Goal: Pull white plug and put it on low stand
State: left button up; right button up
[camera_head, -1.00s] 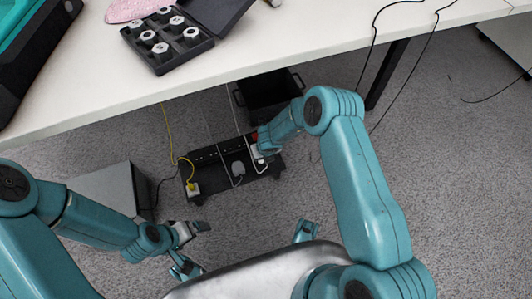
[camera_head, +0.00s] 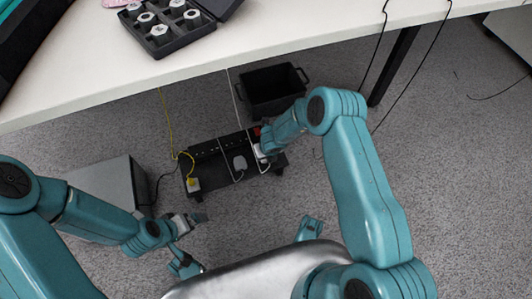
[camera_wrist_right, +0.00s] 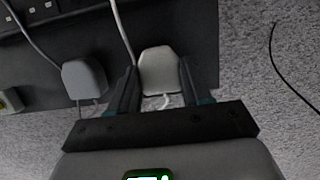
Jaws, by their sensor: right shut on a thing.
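The white plug (camera_wrist_right: 158,68) is between the two fingers of my right gripper (camera_wrist_right: 158,88), which is shut on it. In the head view the white plug (camera_head: 260,153) shows beside my right gripper (camera_head: 266,148), in front of the strip's right end. The low stand (camera_head: 218,180) is a black platform on the floor, with a black socket strip (camera_head: 205,150) along its back. In the wrist view the plug appears over the stand's dark plate, clear of the visible sockets; its height is unclear. My left gripper (camera_head: 192,221) hangs left of and in front of the stand; its opening is unclear.
A grey plug (camera_head: 239,163) and a yellow plug (camera_head: 193,184) are on the stand, with cords. A black bin (camera_head: 272,92) stands behind it. A grey box (camera_head: 108,190) is at left. The white table (camera_head: 250,40) overhangs behind. Carpet right of the stand is clear.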

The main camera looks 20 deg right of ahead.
jog(key=shift+f, duration=0.3)
jog(key=o, duration=1.1)
pick_arm(q)
jog(key=shift+r+p, duration=1.2)
pick_arm(e)
jog(key=shift+v, duration=2.5)
pick_arm(q)
jog(key=shift+r, duration=0.1)
pick_arm(e)
jog(key=shift+r, duration=0.1)
